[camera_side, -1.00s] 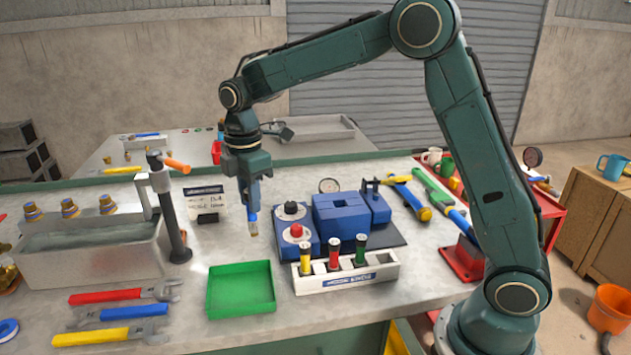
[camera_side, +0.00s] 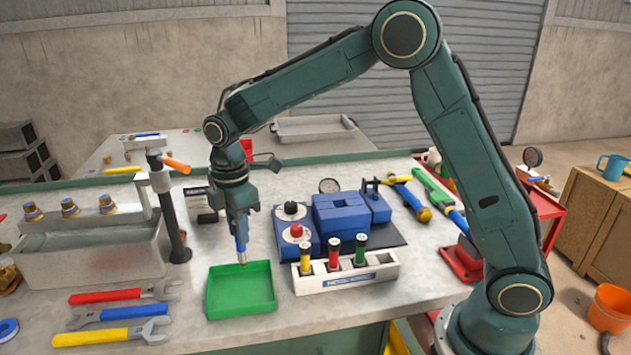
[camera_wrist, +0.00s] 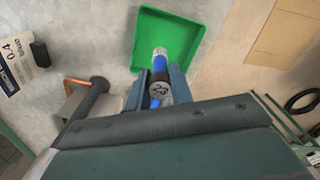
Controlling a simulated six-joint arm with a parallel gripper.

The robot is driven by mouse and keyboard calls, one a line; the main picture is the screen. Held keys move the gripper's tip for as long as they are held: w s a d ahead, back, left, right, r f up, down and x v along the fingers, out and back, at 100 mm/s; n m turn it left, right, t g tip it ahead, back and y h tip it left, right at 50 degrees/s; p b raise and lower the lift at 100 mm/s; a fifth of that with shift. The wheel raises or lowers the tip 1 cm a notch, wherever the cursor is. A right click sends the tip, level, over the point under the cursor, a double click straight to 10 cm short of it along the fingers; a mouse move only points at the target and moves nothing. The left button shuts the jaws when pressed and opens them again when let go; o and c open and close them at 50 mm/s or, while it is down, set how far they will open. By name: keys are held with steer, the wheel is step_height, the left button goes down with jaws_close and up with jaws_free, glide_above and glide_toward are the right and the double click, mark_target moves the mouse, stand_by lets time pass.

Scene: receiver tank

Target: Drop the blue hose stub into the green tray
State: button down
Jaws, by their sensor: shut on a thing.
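The blue hose stub (camera_side: 241,245) has a blue sleeve and a pale metal end with a coppery tip. My gripper (camera_side: 240,228) is shut on the stub, which hangs about upright with its tip down. The green tray (camera_side: 240,309) is a shallow square on the bench and looks empty. In the side view the stub's tip shows against the tray's back edge, above it. In the wrist view the stub (camera_wrist: 160,75) sits between the jaws (camera_wrist: 160,88) and overlaps the near part of the tray (camera_wrist: 150,30). The exact height of the tip cannot be told.
A white rack (camera_side: 350,277) with yellow, red and green-banded stubs stands right of the tray. Wrenches (camera_side: 115,315) lie to the left. A dark post with an orange handle (camera_side: 172,210) stands back left. A blue fixture (camera_side: 340,215) is behind the rack.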

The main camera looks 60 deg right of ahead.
mark_target(242, 249)
steer(key=shift+f, duration=1.85)
steer(key=c, duration=1.1)
jaws_free()
steer(key=shift+c, duration=0.2)
steer(key=shift+r, duration=0.1)
step_height(242, 249, up, 14)
steer(key=shift+f, duration=0.2)
